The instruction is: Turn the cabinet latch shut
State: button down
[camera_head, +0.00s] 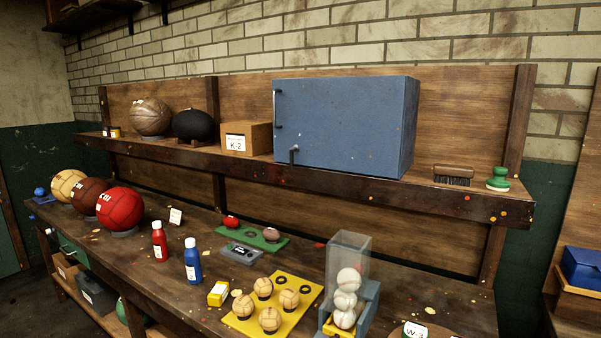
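A blue cabinet (345,120) stands on the upper wooden shelf, right of the middle of the view. Its broad front face looks closed. A dark vertical handle (277,109) is at the front's upper left edge. My gripper is not in view.
The upper shelf (330,176) also bears a K-2 box (247,137), balls and a brush (453,174). On the bench below stand a red bottle (159,241), a blue bottle (192,260), and a clear ball dispenser (347,262) below the cabinet.

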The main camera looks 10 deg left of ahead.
aim_at(292, 160)
jog(key=i+j+u, duration=0.1)
jog(key=i+j, duration=0.25)
jog(key=i+j+u, duration=0.1)
jog(key=i+j, duration=0.2)
jog(key=i, duration=0.2)
jog(key=i+j+u, duration=0.1)
jog(key=i+j, duration=0.2)
jog(key=i, duration=0.1)
